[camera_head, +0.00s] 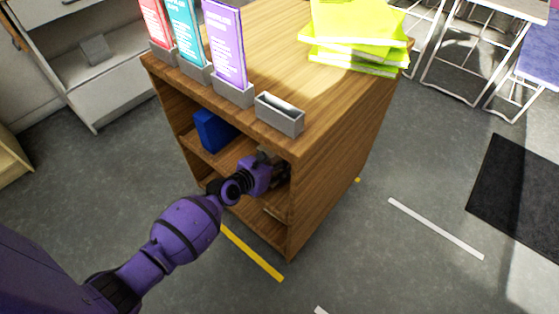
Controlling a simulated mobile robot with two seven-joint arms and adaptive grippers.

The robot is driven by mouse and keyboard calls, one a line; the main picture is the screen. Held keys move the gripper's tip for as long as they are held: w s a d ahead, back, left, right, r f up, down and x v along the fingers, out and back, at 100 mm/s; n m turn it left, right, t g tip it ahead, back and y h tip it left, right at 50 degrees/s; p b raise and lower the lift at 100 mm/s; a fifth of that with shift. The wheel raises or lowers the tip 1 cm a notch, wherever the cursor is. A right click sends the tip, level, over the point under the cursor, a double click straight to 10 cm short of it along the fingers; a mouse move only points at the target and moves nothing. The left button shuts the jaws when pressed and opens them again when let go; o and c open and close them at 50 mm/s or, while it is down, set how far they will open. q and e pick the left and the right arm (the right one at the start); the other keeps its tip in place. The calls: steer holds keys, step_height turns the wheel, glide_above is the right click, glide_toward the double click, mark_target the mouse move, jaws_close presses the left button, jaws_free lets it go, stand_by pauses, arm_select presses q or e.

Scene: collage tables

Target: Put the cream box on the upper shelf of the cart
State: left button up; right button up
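The wooden cart (340,150) stands in the middle with its open shelf side facing me. A blue box (213,131) sits on its upper shelf (229,157), toward the left. My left arm comes in from the lower left, and my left gripper (277,168) reaches into the right part of the upper opening. Its fingers are dark and partly in shadow, so I cannot tell whether they are open or shut, or hold anything. I cannot make out the cream box. My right gripper is not in view.
On the cart's top stand several grey holders, three with leaflets, and an empty one (279,115) at the front corner. Yellow-green papers (358,30) lie at the back. Folding chairs (470,45) and a dark mat (520,195) are at right. The floor in front is clear.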

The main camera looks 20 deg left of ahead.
arm_select(q)
steer(key=shift+f, duration=0.15)
steer(key=o, duration=1.3)
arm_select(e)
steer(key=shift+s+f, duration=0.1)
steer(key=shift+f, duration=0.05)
arm_select(q)
steer(key=shift+r, duration=0.3)
steer(key=p+v, duration=0.2)
steer(key=v, duration=1)
steer(key=shift+p, duration=0.4)
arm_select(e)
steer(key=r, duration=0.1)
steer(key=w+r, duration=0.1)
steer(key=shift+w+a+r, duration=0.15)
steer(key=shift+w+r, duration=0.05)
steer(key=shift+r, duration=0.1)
arm_select(q)
steer(key=shift+s+f, duration=0.1)
steer(key=shift+f, duration=0.1)
